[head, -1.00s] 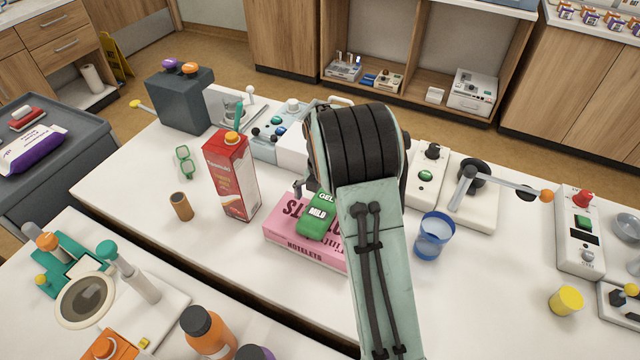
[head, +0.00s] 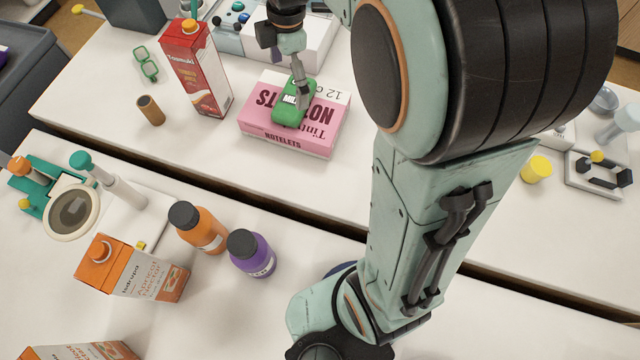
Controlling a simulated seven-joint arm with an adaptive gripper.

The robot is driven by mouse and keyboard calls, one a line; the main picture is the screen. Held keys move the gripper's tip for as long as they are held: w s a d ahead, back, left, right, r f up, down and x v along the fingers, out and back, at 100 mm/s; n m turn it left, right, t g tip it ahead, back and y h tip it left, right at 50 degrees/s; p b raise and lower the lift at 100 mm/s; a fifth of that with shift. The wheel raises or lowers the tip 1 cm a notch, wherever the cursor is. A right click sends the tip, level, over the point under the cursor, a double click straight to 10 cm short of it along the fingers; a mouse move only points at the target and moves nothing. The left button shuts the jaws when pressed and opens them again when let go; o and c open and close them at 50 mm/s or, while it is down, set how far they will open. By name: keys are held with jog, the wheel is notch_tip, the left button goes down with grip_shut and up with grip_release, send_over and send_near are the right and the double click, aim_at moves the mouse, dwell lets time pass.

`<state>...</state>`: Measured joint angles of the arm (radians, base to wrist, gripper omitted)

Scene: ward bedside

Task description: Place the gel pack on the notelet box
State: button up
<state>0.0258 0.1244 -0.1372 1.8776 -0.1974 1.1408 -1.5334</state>
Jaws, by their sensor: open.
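The green gel pack (head: 287,115) lies on top of the pink notelet box (head: 290,140), near the middle of its upper face. The box lies flat on the white table. My gripper (head: 302,92) is over the box, with its fingers down at the gel pack. The jaws are open. A visible finger overlaps the pack's right side in the picture; whether it touches the pack I cannot tell. Part of the pack is hidden behind the finger.
A red juice carton (head: 197,75) and a brown cork-like cylinder (head: 150,110) stand left of the box. Green glasses (head: 146,65) lie behind the cylinder. White equipment (head: 310,50) stands behind the box. Nearer are orange (head: 200,228) and purple (head: 251,254) bottles. The table in front of the box is clear.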

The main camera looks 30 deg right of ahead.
jog(key=s+a+f+m, duration=0.1)
jog(key=s+a+m, duration=0.1)
jog(key=s+m, duration=0.6)
jog(key=s+a+f+m, duration=0.1)
jog(key=s+a+m, duration=0.1)
jog(key=s+m, duration=0.6)
jog(key=s, duration=0.3)
jog(key=shift+s+m, duration=0.25)
jog(key=shift+m, duration=0.05)
